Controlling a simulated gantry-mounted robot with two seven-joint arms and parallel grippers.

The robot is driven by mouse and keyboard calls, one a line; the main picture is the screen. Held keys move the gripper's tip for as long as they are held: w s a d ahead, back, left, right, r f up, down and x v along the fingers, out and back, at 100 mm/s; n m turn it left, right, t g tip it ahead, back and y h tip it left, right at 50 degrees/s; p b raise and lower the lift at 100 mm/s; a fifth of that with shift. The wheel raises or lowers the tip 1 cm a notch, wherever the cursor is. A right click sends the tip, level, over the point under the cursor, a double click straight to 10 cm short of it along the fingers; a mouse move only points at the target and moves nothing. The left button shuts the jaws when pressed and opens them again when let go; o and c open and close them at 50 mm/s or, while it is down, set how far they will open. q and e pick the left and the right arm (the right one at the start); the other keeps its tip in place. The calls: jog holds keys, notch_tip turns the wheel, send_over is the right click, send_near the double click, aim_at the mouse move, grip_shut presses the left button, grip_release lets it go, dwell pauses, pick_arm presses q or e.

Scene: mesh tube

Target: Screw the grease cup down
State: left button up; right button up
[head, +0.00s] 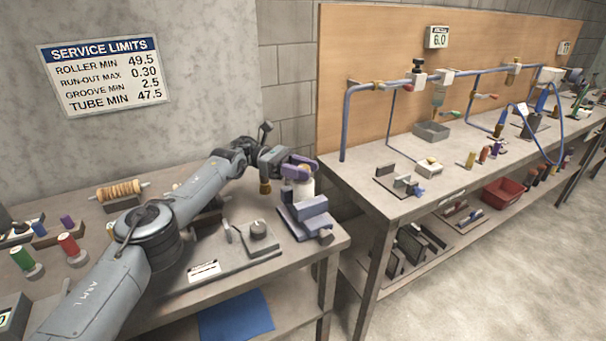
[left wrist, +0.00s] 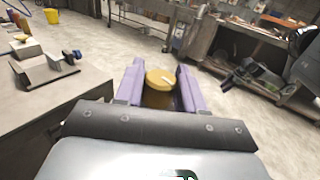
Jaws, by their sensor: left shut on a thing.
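My left gripper (head: 299,168) has purple fingers and is over the far right end of the near bench. It also shows in the left wrist view (left wrist: 160,88), with a round brass-yellow cap, the grease cup (left wrist: 160,79), between its fingers. The fingers are shut on the cup, and a pale mark shows on its top. What is under the cup is hidden in the wrist view. In the head view a pale cylinder (head: 307,185) shows just below the fingers, and a small brass-coloured piece (head: 265,187) shows below my wrist. My right gripper is in neither view.
Grey-blue blocks (head: 308,212) stand at the bench's right end, close below the gripper. A grey plate with a round knob (head: 258,229) lies in front. A wooden roller (head: 118,190) and coloured spools (head: 68,244) are at left. A second bench with blue piping (head: 348,125) stands at right.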

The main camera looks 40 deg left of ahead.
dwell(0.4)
pick_arm(q)
jog(key=o, duration=0.9)
jog(key=shift+d, duration=0.1)
jog(key=shift+o, duration=0.2)
